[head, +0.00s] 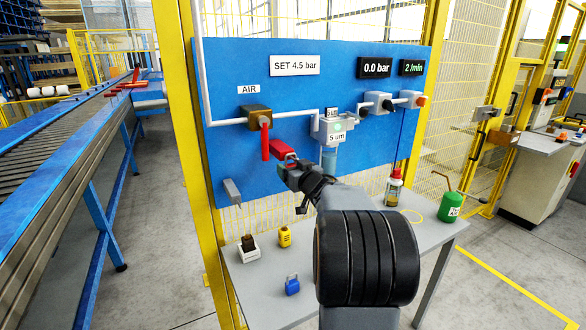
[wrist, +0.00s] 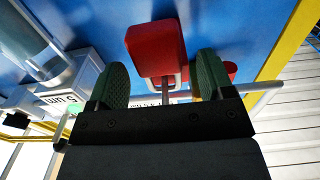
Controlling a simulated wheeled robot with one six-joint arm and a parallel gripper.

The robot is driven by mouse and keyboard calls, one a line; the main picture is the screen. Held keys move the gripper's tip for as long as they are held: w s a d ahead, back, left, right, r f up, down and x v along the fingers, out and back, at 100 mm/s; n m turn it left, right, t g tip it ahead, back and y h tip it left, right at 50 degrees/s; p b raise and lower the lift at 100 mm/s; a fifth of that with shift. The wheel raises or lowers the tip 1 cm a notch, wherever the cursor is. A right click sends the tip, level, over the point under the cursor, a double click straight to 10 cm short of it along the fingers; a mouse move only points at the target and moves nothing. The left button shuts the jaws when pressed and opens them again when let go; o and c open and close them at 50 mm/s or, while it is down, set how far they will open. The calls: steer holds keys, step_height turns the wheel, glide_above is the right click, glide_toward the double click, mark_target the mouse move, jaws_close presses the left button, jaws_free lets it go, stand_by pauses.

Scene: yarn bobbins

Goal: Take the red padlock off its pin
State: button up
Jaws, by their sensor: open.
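The red padlock (head: 281,150) is at the blue panel, just right of the red valve handle (head: 265,141) under the AIR sign. In the wrist view the padlock body (wrist: 156,47) shows as a red block with a metal shackle. My gripper (head: 291,168) is in front of it at the panel. In the wrist view my gripper (wrist: 163,80) is open, its green-padded fingers on either side of the shackle area. The body extends beyond the fingertips. I cannot tell whether the pads touch it. The pin is not clearly visible.
A grey pipe (wrist: 262,87) passes close behind the fingers. A filter unit (head: 334,128) stands right of my gripper. The grey table (head: 262,300) below holds a blue padlock (head: 292,285), a yellow padlock (head: 285,236), a bottle (head: 394,188) and a green can (head: 451,207).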

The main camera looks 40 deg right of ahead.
steer(key=shift+w, duration=0.1)
steer(key=c, duration=1)
steer(key=shift+r, duration=0.1)
steer(key=shift+r, duration=0.15)
steer(key=shift+r+p, duration=0.5)
steer(key=shift+p, duration=0.3)
steer(key=shift+c, duration=0.2)
steer(key=s, duration=0.7)
steer(key=shift+a+p, duration=0.4)
steer(key=shift+a, duration=0.05)
